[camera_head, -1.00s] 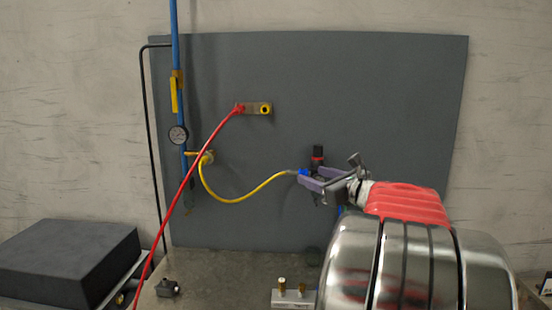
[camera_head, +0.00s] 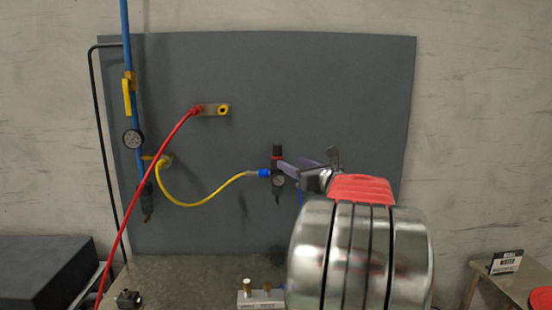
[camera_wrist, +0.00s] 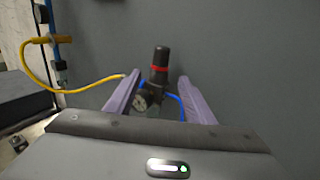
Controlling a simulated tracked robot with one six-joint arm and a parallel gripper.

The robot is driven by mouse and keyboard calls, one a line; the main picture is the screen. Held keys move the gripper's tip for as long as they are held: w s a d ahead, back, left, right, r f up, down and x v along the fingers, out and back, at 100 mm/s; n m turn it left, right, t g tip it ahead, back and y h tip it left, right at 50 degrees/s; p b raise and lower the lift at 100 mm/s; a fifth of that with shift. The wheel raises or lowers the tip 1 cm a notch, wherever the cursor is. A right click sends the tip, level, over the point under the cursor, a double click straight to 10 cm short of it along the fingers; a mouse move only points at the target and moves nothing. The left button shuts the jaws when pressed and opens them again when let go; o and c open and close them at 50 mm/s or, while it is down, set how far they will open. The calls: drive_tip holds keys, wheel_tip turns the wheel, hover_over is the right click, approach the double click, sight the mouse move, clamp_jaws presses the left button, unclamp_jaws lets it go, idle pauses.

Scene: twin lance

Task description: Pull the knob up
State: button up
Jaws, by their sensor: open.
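The knob (camera_head: 277,152) is a black cylinder with a red ring below it, on top of a black regulator (camera_head: 278,182) with a small round gauge. The regulator is against the grey panel. The knob is upright in the wrist view (camera_wrist: 161,56), slightly above and between the two purple fingers. My gripper (camera_wrist: 160,80) is open, with one finger on each side of the regulator in that view. In the head view my gripper (camera_head: 300,168) is just right of the regulator, with its fingertips near it. I cannot tell whether they touch. Nothing is held.
A yellow hose (camera_head: 205,204) runs from the regulator's left side to a blue pipe (camera_head: 136,95) with a gauge. A red hose (camera_head: 150,170) crosses the panel (camera_head: 340,90). A metal block with brass fittings (camera_head: 261,298) stands on the bench. A blue tube leaves the regulator's right side.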

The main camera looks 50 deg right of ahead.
sight(280, 158)
drive_tip(key=x, duration=1)
drive_tip(key=shift+w, duration=0.2)
